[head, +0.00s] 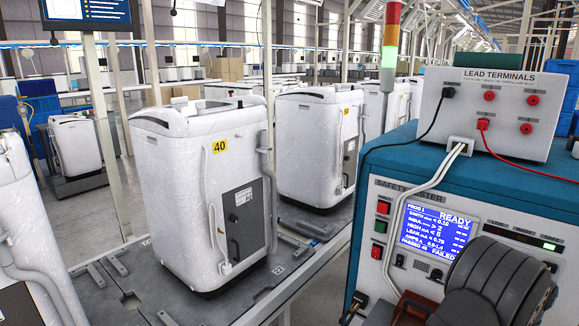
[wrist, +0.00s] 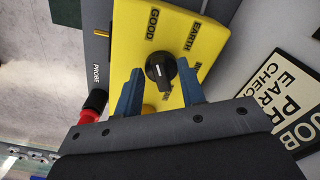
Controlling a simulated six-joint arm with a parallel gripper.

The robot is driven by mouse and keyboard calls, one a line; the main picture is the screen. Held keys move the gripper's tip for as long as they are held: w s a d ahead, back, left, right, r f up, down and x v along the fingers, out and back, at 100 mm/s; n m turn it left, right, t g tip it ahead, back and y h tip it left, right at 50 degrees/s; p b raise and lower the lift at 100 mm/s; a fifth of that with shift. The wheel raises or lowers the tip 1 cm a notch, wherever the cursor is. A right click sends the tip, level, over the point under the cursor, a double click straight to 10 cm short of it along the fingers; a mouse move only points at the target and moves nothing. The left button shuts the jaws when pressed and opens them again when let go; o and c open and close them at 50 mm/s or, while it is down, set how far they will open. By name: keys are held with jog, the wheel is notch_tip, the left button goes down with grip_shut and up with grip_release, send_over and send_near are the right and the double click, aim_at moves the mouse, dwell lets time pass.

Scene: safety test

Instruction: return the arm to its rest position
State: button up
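My gripper (wrist: 161,68) shows in the wrist view with two blue fingers spread apart. Nothing is held between them. A black rotary knob (wrist: 160,71) on a yellow box (wrist: 205,35) appears between the fingertips, with a gap on each side; I cannot tell how far beyond the tips it is. The box carries the words GOOD and EARTH. In the head view a dark grey part of my arm (head: 495,285) is at the lower right, in front of the safety tester (head: 430,229). My gripper is not visible in the head view.
The tester's screen reads READY. A lead terminals box (head: 487,110) with black and red leads stands on top. A white wrapped appliance (head: 203,185) numbered 40 stands on the conveyor, others behind. A red-and-black probe (wrist: 92,105) and a printed card (wrist: 285,105) flank my gripper.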

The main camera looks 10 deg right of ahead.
notch_tip(320, 180, up, 18)
notch_tip(320, 180, down, 18)
jog(key=shift+r, duration=0.1)
jog(key=shift+m, duration=0.3)
jog(key=m, duration=0.3)
jog(key=shift+w+m, duration=0.1)
jog(key=shift+m, duration=0.3)
jog(key=m, duration=0.4)
jog(key=shift+w+d, duration=0.1)
notch_tip(320, 180, up, 7)
jog(key=shift+r, duration=0.1)
